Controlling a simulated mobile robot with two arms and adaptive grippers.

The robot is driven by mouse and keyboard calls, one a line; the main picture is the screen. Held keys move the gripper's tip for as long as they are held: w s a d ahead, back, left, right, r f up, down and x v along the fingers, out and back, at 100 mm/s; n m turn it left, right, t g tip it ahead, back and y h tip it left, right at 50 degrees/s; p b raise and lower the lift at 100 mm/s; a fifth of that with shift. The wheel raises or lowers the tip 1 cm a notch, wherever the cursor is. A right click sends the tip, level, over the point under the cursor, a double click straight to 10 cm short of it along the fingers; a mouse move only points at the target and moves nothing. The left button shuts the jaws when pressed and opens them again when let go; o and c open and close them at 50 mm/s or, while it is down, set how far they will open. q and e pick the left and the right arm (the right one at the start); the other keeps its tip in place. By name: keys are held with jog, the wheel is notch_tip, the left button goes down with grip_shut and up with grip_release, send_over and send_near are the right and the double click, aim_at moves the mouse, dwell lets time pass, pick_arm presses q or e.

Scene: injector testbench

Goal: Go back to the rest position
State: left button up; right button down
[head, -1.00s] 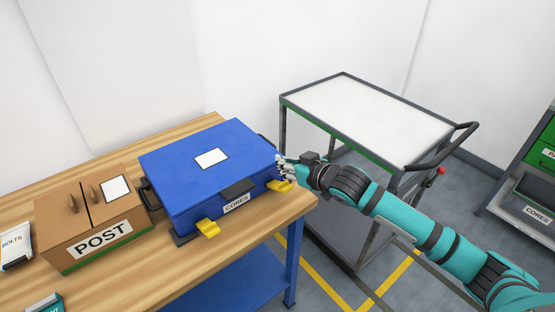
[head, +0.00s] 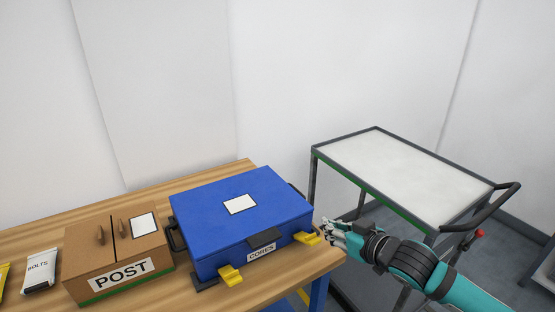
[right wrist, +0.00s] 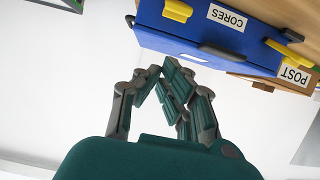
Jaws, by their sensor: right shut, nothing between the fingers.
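My right gripper (head: 332,228) is shut and empty in the head view. It hangs just past the right end of the wooden table, close to the right yellow latch of the blue CORES case (head: 200,208). In the right wrist view my right gripper's fingers (right wrist: 165,75) come together with nothing between them. The blue case (right wrist: 185,35) shows upside down beyond the fingers there, and a small gap seems to part them. Its lid is down in the head view. My left gripper is in neither current view.
A brown POST box (head: 90,275) and a white BOLTS packet (head: 40,270) stand left of the case on the wooden table (head: 50,235). A grey cart (head: 400,165) with a bare white top and a black handle stands at the right, behind my right arm. Bare walls close off the back.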

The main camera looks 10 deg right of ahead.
jog(key=s+a+f+g+h, duration=0.1)
jog(key=s+a+f+g, duration=0.1)
jog(key=s+a+f, duration=0.4)
jog(key=s+d+f+m+g+h, duration=0.15)
jog(key=s+f+g, duration=0.35)
jog(key=s, duration=0.7)
jog(key=s+d+f+m+g+h, duration=0.1)
jog(key=s+f+g+h, duration=0.1)
jog(key=s+f, duration=0.7)
jog(key=s+f+g, duration=0.1)
jog(key=s+f, duration=0.1)
jog(key=f, duration=1.1)
jog(key=s+f+g, duration=0.1)
jog(key=s+f, duration=0.2)
jog(key=f, duration=1)
jog(key=s+d+f+g, duration=0.1)
jog(key=s+d+f, duration=0.2)
jog(key=s+f, duration=1.1)
jog(key=shift+s+f+n, duration=0.3)
jog(key=shift+s+n, duration=0.15)
jog(key=shift+s, duration=0.45)
jog(key=shift+d, duration=0.1)
